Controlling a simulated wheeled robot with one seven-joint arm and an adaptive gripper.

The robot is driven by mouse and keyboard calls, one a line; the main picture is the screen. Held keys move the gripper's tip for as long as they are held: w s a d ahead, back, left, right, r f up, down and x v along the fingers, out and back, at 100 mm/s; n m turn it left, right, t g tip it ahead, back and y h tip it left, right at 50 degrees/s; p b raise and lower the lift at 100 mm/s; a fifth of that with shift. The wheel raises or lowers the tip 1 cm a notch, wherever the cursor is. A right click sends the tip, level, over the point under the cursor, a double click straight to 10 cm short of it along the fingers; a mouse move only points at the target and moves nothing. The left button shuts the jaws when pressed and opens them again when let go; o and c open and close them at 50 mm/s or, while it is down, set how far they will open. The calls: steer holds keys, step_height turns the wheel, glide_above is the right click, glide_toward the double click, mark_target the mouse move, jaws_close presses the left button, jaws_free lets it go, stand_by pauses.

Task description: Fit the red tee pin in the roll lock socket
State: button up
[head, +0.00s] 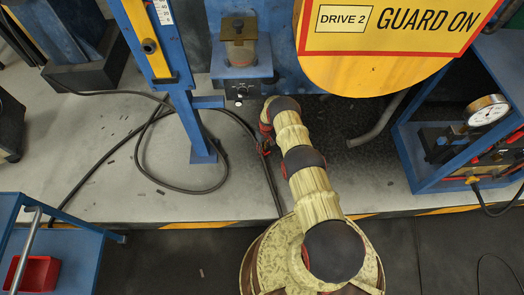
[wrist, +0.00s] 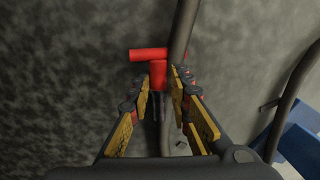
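The red tee pin (wrist: 149,55) shows in the wrist view with its crossbar lying across beyond the fingertips. Its stem runs back between the two fingers of my gripper (wrist: 161,82). The fingers are drawn close together around the stem; contact on the right side is hard to see. A grey hose crosses part of the crossbar. I cannot make out the roll lock socket in either view.
A dark cable (head: 190,191) loops over the grey floor near my gripper. A blue post (head: 196,130) stands left of it. A yellow guard (head: 370,72) is at upper right, a blue frame with a gauge (head: 487,110) at right. A red bin (head: 36,273) sits lower left.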

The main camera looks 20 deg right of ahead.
jaws_close()
